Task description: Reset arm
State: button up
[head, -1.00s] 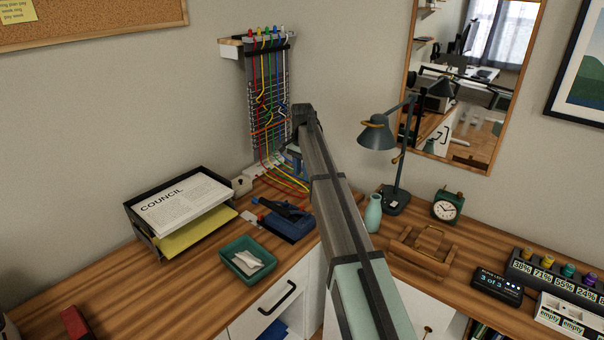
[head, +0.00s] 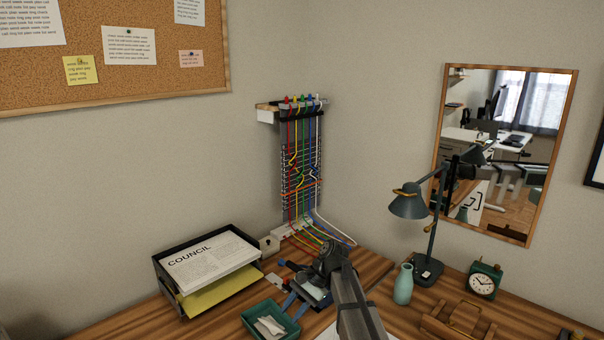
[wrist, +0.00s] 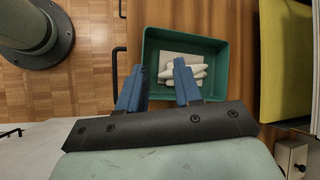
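My arm reaches over the desk corner in the head view. My gripper (head: 295,296) has blue fingers and is beside and partly over the green tray (head: 250,318). In the wrist view my gripper (wrist: 158,76) is open, with its two blue fingers apart and nothing held between them. The green tray (wrist: 233,98) lies below the fingers, with white pieces (wrist: 186,70) in it.
A black paper tray (head: 172,286) stands left of my gripper. The cable board (head: 283,165) with coloured cables is behind it. A vase (head: 403,285), a desk lamp (head: 408,205), a clock (head: 482,284) and a wooden holder (head: 445,325) stand to the right.

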jog(key=s+d+f+g, duration=0.1)
jog(key=s+f+g, duration=0.1)
jog(key=s+f, duration=1)
jog(key=s+d+f+h, duration=0.1)
jog(key=s+d+f, duration=0.4)
jog(key=f, duration=0.4)
jog(key=s+d+f+h, duration=0.2)
jog(key=s+d+f, duration=0.1)
jog(key=s+f, duration=0.5)
jog(key=s+d+f+n+h, duration=0.1)
jog(key=s+d+f+n, duration=0.1)
jog(key=s, duration=0.4)
jog(key=s+d+f+n+g+h, duration=0.1)
jog(key=s+d+f+n, duration=0.1)
jog(key=s+d+f, duration=0.3)
jog(key=s+d+f+n+h, duration=0.2)
jog(key=s+d+f, duration=0.1)
jog(key=s+f, duration=0.4)
jog(key=shift+s+d, duration=0.25)
jog(key=shift+d, duration=0.05)
jog(key=shift+f, duration=0.1)
